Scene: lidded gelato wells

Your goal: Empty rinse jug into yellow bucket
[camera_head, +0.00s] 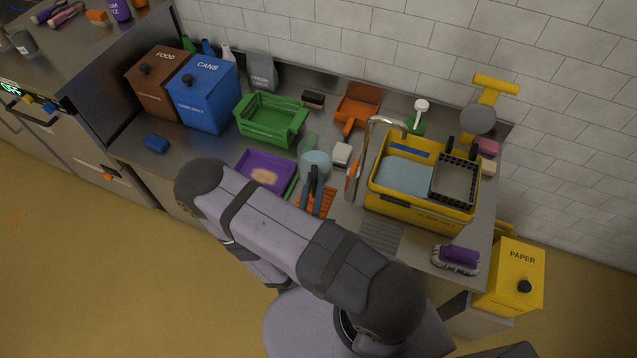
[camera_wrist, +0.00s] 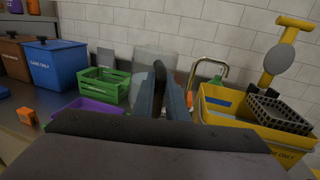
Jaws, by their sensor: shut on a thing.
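The rinse jug (camera_head: 316,158) is clear, with a pale bluish look, and stands about upright left of the faucet. It also shows, faintly, in the wrist view (camera_wrist: 146,62). My gripper (camera_head: 312,184) is shut on its dark handle, which shows between the fingers in the wrist view (camera_wrist: 159,76). I cannot tell whether the jug's base touches the counter. The yellow bucket (camera_head: 418,212) is a wide rectangular tub to the right of the jug, also seen in the wrist view (camera_wrist: 240,131). It holds light-blue liquid (camera_head: 402,178) and a dark grey crate (camera_head: 455,181) at its right.
The faucet (camera_head: 385,121) rises between jug and tub. A purple tray (camera_head: 250,164), green crate (camera_head: 270,121) and blue bin (camera_head: 203,95) are to the left. A white block (camera_head: 342,154) lies beside the jug. A purple brush (camera_head: 459,254) lies in front of the tub.

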